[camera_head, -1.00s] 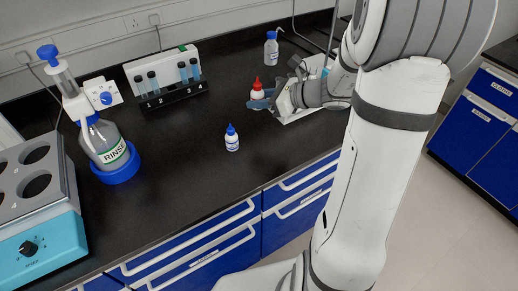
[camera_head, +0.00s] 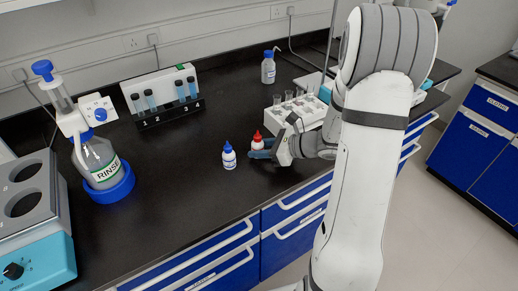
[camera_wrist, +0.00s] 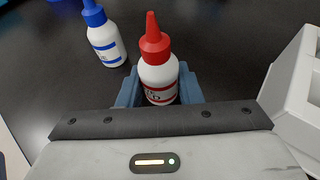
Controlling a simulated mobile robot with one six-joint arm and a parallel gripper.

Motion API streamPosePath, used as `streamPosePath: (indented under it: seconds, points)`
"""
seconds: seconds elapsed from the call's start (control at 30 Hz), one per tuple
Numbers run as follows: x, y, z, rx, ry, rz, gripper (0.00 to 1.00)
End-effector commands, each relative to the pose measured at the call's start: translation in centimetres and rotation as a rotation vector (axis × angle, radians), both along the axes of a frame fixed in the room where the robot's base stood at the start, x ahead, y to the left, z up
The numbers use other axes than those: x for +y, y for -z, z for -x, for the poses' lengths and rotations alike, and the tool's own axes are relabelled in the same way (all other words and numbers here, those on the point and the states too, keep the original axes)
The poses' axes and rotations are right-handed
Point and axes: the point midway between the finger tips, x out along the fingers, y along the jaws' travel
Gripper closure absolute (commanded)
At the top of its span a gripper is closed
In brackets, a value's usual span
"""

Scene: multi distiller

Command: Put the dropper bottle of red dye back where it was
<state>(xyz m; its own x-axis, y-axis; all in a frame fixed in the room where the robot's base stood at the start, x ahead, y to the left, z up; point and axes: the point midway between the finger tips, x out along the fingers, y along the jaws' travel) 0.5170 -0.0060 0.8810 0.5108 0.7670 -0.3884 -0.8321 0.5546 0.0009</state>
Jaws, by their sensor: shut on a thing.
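The dropper bottle of red dye (camera_head: 257,141) is white with a red cap and stands upright between the fingers of my gripper (camera_head: 262,153). In the wrist view the bottle (camera_wrist: 158,78) shows its red nozzle and a red-banded label, with a blue finger on each side; my gripper (camera_wrist: 158,90) is shut on it. The blue-capped dropper bottle (camera_head: 229,157) stands upright just left of it, and shows at the upper left in the wrist view (camera_wrist: 104,40). I cannot tell whether the red bottle's base touches the bench.
A white rack with clear tubes (camera_head: 298,112) stands right behind my gripper. A rinse bottle (camera_head: 101,165) in a blue ring, a numbered vial rack (camera_head: 168,113) and a blue-capped bottle (camera_head: 268,68) stand farther off. The black bench (camera_head: 180,200) is bare in front.

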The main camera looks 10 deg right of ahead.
Motion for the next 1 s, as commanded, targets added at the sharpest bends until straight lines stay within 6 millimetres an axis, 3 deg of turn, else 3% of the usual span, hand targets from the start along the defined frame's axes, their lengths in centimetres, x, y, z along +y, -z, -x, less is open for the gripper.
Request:
streamPosePath:
  seconds: [0.23, 0.27, 0.5, 0.83, 1.0]
  points:
    - [0.0, 0.5, 0.0, 0.000, 0.000, 0.000, 0.81]
    - [0.0, 0.3, 0.0, -0.001, 0.000, 0.001, 0.67]
    - [0.1, 0.3, 0.0, -0.001, 0.000, 0.001, 0.47]
    - [0.1, -0.3, 0.0, 0.000, -0.001, 0.000, 0.46]
    - [-2.0, -1.2, 1.2, -0.002, 0.006, 0.000, 0.46]
